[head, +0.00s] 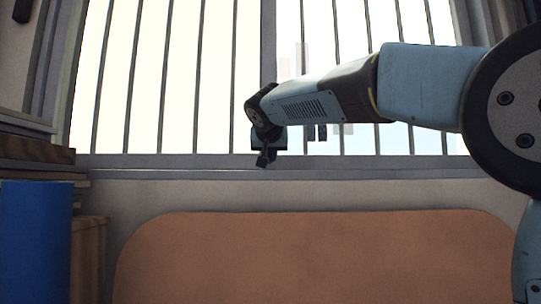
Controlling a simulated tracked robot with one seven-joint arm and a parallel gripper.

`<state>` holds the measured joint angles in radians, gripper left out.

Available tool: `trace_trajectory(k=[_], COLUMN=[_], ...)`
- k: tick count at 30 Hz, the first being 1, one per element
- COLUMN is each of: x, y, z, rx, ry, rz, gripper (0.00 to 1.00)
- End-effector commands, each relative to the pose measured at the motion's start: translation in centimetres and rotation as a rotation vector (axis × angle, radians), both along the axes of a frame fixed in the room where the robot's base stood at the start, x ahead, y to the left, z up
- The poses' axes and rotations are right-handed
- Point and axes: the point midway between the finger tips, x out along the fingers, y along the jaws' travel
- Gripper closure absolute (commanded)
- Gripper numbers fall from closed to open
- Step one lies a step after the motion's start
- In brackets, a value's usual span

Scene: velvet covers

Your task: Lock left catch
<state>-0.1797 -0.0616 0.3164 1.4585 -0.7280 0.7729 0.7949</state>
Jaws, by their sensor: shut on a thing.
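My gripper (264,160) is small and dark in the head view, at the end of my arm. It points down in front of the lower window frame, near the foot of the middle upright. It is shut on a small dark piece, apparently the left catch. That piece is too small, and too much covered by the fingers, for me to tell whether it is locked or open. The window (270,60) is bright behind my arm, with its grey lower frame (180,161) just behind the gripper.
Dark vertical bars cross the window. A rounded brown padded panel (310,255) stands below the sill. At the left are a blue cylinder (36,240), stacked boards (35,148) and a wooden box (90,255). The space just left of my gripper is clear.

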Motion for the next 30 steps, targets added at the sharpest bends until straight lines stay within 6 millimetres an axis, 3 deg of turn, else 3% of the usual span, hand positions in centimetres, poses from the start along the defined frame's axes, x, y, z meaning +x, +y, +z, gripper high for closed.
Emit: trace_trajectory(k=[8,9,16,25,30], x=[0.1,0.1,0.0,-0.2,-1.8], y=[0.1,0.1,0.0,0.0,0.1], z=[-0.4,-0.3,-0.2,0.1,0.8], rx=[-0.003,-0.003,-0.001,0.000,0.000], ry=[0.006,0.006,0.003,0.000,-0.002], rz=[0.001,0.001,0.000,0.000,0.001], gripper=[1.00,0.84,0.62,0.62,0.62])
